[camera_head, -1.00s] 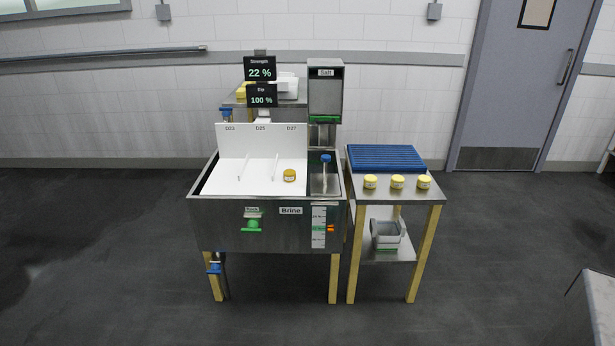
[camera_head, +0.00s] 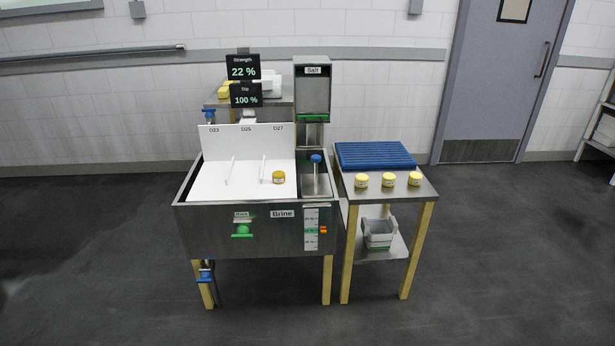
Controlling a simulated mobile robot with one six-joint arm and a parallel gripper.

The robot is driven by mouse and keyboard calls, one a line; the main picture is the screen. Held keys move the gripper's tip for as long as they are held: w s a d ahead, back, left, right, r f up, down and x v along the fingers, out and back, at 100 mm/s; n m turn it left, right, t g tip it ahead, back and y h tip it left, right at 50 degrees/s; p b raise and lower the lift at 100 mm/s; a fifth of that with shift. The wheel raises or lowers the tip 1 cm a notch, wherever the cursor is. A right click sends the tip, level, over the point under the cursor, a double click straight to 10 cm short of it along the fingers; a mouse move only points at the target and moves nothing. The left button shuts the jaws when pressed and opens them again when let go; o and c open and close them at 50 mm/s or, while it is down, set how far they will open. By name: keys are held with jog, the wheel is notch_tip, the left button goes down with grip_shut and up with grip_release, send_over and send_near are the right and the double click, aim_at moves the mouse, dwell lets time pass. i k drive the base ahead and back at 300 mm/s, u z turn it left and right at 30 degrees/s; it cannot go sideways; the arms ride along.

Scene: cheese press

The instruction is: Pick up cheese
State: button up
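One small round yellow cheese (camera_head: 278,177) sits on the white rack (camera_head: 215,181) of the steel brine tank, in the right-hand lane below the D27 label. Three similar small yellow cheeses stand in a row on the side table: a left one (camera_head: 361,180), a middle one (camera_head: 388,180) and a right one (camera_head: 415,179). My gripper does not show in this view.
The brine tank (camera_head: 225,236) has a green button and level gauge in front. A salt dispenser (camera_head: 313,90) stands behind. The side table (camera_head: 428,190) holds a blue ribbed mat (camera_head: 375,155); a grey-white container (camera_head: 378,233) is on its lower shelf. Open floor lies in front and right.

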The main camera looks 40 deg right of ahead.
aim_at(279, 177)
jog(key=z, duration=0.8)
jog(key=k, duration=1)
jog(key=i, duration=0.75)
jog(key=z, duration=0.05)
